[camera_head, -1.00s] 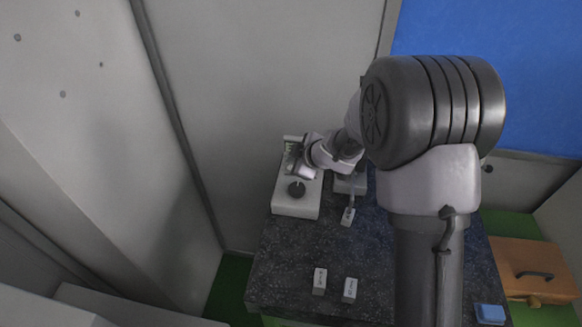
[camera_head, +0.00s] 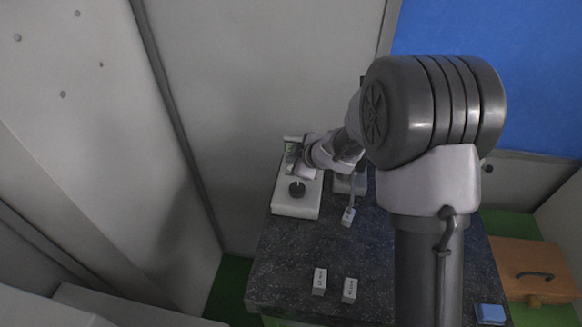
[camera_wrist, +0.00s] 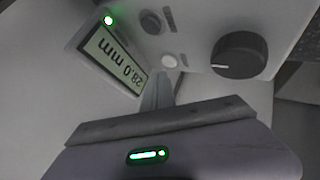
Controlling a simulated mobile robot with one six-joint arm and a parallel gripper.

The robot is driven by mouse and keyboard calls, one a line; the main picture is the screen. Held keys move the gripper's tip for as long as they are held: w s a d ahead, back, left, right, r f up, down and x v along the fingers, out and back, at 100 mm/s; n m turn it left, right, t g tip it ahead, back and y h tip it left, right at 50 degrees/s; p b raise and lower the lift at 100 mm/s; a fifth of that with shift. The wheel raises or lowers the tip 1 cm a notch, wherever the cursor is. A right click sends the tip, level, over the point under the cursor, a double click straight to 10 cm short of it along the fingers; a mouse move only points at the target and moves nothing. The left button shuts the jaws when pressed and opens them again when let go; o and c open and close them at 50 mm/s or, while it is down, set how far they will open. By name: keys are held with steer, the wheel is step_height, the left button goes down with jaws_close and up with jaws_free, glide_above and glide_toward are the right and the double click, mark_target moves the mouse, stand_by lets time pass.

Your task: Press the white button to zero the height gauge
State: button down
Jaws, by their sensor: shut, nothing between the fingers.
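The height gauge (camera_head: 296,205) is a pale box at the back left of the dark table. In the wrist view its panel holds a display (camera_wrist: 112,60) reading 28.0 mm, upside down, a dark knob (camera_wrist: 238,55) and a lit green lamp (camera_wrist: 108,20). A small white round button (camera_wrist: 169,61) sits between display and knob. A greyer round control (camera_wrist: 150,22) lies above it. My gripper (camera_wrist: 159,82) is shut and empty, its tips just below the white button in the picture. I cannot tell whether they touch the panel. In the head view, my gripper (camera_head: 301,170) is over the gauge.
Two small labelled blocks (camera_head: 319,281) (camera_head: 350,290) stand on the speckled dark table (camera_head: 285,255). A blue item (camera_head: 490,314) is at the front right corner. A wall stands close behind the gauge.

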stand_by(0.3)
steer(key=shift+f+b, duration=0.3)
steer(key=shift+f, duration=0.1)
steer(key=shift+f+b, duration=0.3)
steer(key=shift+f, duration=0.1)
stand_by(0.4)
stand_by(0.3)
steer(key=shift+r+p, duration=0.8)
steer(key=shift+p, duration=0.1)
steer(key=shift+r, duration=0.1)
step_height(320, 180, up, 5)
steer(key=p, duration=0.5)
